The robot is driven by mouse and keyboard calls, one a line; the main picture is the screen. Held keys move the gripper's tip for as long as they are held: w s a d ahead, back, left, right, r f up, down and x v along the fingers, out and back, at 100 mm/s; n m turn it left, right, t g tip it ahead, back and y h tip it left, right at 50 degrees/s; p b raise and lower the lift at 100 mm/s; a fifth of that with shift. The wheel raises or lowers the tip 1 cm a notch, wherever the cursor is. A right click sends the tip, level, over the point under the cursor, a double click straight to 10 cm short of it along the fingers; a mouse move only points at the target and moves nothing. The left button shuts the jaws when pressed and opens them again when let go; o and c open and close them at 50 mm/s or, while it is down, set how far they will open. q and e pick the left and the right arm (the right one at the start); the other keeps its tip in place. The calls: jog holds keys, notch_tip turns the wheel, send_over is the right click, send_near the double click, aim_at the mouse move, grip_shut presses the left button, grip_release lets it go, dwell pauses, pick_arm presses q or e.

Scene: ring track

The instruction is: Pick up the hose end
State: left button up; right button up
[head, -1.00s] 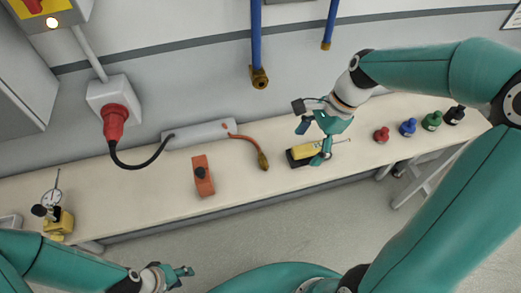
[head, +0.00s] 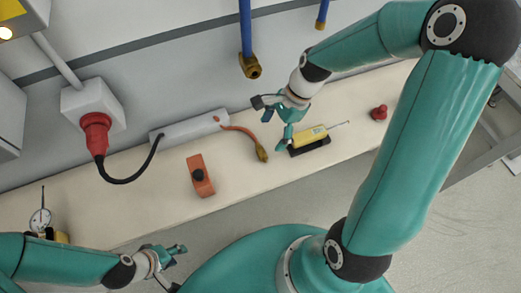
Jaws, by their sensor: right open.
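The hose end (head: 262,153) is a brass-coloured fitting on a short orange hose (head: 242,132). The hose comes from a grey box on the bench, and its end lies on the bench top. My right gripper (head: 275,122) is open and empty, above the bench, just above and right of the hose end in the picture. It appears apart from the hose end. My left gripper (head: 174,252) is low in the picture, in front of the bench and away from the hose; its finger opening is unclear.
A yellow and black device (head: 310,139) with a thin rod lies right of the hose end. An orange block (head: 200,176) with a black knob lies left. A red knobbed piece (head: 379,113) is farther right. Blue pipes (head: 245,30) hang above. Bare bench (head: 130,205) shows at left.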

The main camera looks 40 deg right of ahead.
aim_at(261, 149)
jog(key=x, duration=0.8)
jog(key=shift+w+p, duration=0.15)
jog(key=shift+p, duration=0.2)
jog(key=c, duration=1.2)
jog(key=shift+c, duration=0.2)
